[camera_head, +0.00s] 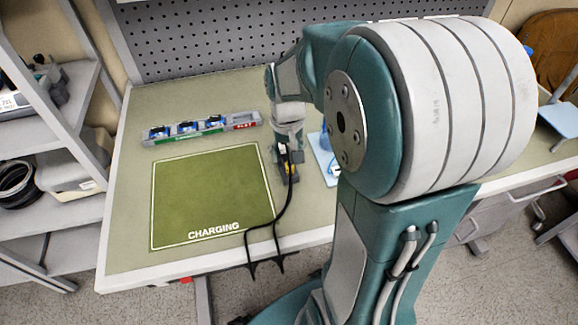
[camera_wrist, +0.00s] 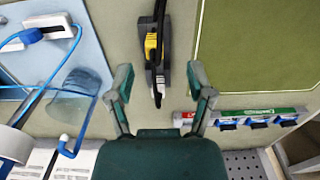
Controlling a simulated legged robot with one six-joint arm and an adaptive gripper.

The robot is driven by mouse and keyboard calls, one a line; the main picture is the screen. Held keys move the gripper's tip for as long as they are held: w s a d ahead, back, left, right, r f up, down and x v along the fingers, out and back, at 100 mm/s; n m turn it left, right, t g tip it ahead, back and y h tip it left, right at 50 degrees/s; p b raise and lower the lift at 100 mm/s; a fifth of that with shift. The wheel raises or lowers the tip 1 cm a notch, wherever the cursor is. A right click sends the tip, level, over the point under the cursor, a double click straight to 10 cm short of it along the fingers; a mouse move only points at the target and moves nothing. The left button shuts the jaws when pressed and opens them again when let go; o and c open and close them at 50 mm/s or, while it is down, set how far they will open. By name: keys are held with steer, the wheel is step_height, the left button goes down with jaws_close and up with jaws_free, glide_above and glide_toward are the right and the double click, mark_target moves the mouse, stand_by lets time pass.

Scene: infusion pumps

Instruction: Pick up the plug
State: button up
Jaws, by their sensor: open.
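The plug (camera_wrist: 152,48) is black and yellow and sits on a dark grey base or holder on the bench. In the wrist view it lies between my gripper's fingers (camera_wrist: 160,76), which are spread wide with clear gaps on both sides. In the head view the plug (camera_head: 285,168) is partly hidden below my gripper (camera_head: 281,152), right of the green mat. A black cable (camera_head: 277,225) runs from it over the bench's front edge. Whether the fingers are level with the plug or above it is unclear.
The green charging mat (camera_head: 212,195) lies left of the plug. A grey rack (camera_head: 202,130) with blue items stands behind the mat. A light blue tray (camera_wrist: 85,60) with a white device and blue tubing lies close by. A pegboard (camera_head: 235,40) closes the back.

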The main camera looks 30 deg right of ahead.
mark_target(289, 164)
steer(key=f, duration=0.4)
steer(key=shift+w+d+f, duration=0.15)
steer(key=shift+d+f, duration=0.1)
steer(key=shift+f, duration=0.05)
steer(key=shift+d+f, duration=0.3)
steer(key=shift+a, duration=0.25)
jaws_close()
